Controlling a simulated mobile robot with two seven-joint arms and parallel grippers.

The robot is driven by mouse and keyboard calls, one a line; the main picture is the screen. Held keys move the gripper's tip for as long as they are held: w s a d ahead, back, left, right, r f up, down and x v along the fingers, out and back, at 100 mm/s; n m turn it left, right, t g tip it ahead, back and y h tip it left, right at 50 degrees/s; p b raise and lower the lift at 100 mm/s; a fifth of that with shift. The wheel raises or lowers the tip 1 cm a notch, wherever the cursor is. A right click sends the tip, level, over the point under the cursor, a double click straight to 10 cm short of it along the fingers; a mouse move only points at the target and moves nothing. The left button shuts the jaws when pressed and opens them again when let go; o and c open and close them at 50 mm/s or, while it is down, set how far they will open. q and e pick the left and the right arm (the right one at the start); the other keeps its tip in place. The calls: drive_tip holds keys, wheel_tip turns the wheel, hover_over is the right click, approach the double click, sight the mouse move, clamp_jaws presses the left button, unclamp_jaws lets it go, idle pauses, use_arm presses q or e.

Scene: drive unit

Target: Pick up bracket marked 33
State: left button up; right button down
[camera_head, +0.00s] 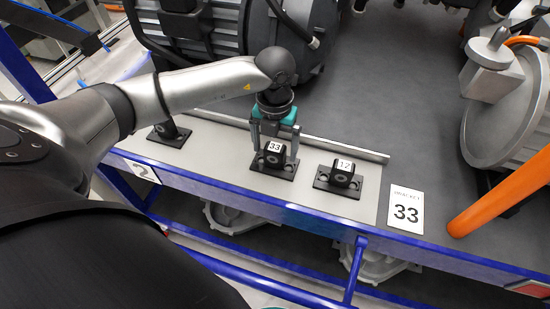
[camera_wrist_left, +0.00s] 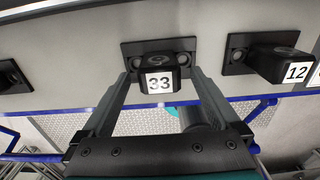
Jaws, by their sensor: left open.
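The black bracket marked 33 (camera_head: 274,160) stands on the light shelf strip, between two other brackets. It has a flat base plate and a raised block with a white 33 label. It also shows in the left wrist view (camera_wrist_left: 160,52). My left gripper (camera_head: 274,150) is directly above it, pointing down, with its open fingers on either side of the raised block. In the left wrist view the fingers (camera_wrist_left: 161,82) flank the labelled block, with no clear contact seen.
A bracket marked 12 (camera_head: 340,175) sits close to the right, and another bracket (camera_head: 170,132) to the left. A card reading 33 (camera_head: 406,209) lies further right. A blue rail (camera_head: 300,213) runs along the front edge. A large motor housing (camera_head: 240,35) stands behind.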

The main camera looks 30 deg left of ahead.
use_arm(q)
drive_tip(key=shift+f, duration=0.15)
clamp_jaws()
idle(0.7)
drive_tip(key=shift+w, duration=0.1)
